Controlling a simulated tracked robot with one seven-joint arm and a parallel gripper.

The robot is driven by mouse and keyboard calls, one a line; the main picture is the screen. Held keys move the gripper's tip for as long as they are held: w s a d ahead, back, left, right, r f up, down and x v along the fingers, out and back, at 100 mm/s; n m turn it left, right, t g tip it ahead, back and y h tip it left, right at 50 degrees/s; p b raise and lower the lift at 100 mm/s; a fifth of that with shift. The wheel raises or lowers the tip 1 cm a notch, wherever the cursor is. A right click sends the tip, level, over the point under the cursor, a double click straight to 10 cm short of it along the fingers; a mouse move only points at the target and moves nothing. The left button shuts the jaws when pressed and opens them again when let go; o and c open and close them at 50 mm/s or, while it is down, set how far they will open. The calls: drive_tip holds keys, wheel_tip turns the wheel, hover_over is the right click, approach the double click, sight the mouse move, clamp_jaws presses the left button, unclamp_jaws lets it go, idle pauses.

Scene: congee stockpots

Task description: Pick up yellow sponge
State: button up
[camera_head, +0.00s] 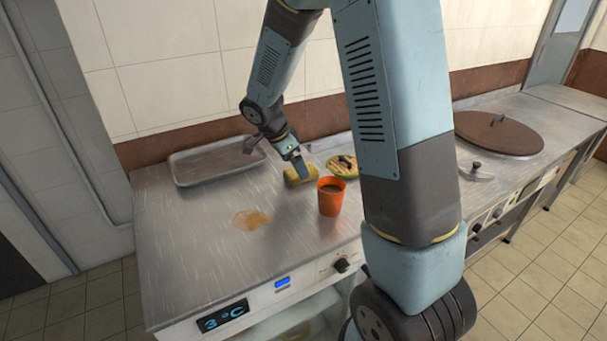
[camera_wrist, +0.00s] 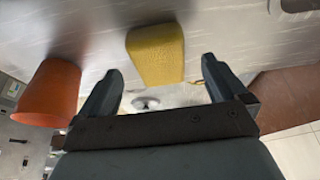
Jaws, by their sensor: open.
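The yellow sponge (camera_head: 302,174) lies on the steel counter, left of and behind the orange cup. In the wrist view the sponge (camera_wrist: 156,55) appears ahead of my gripper (camera_wrist: 160,75), centred between its two spread fingers. My gripper (camera_head: 298,165) is open and empty, close to the sponge in the head view. Part of the sponge is hidden behind it there. Whether a finger touches the sponge I cannot tell.
An orange cup (camera_head: 331,196) with dark contents stands near the sponge; it also shows in the wrist view (camera_wrist: 48,92). A plate of food (camera_head: 342,166) sits behind it. A metal tray (camera_head: 215,163) lies left. A brown spill (camera_head: 251,220) marks the counter (camera_head: 190,260).

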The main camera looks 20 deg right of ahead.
drive_tip(key=shift+x, duration=1.65)
drive_tip(key=shift+c, duration=0.5)
drive_tip(key=c, duration=1)
drive_tip(key=shift+c, duration=0.2)
drive_tip(key=shift+r, duration=0.15)
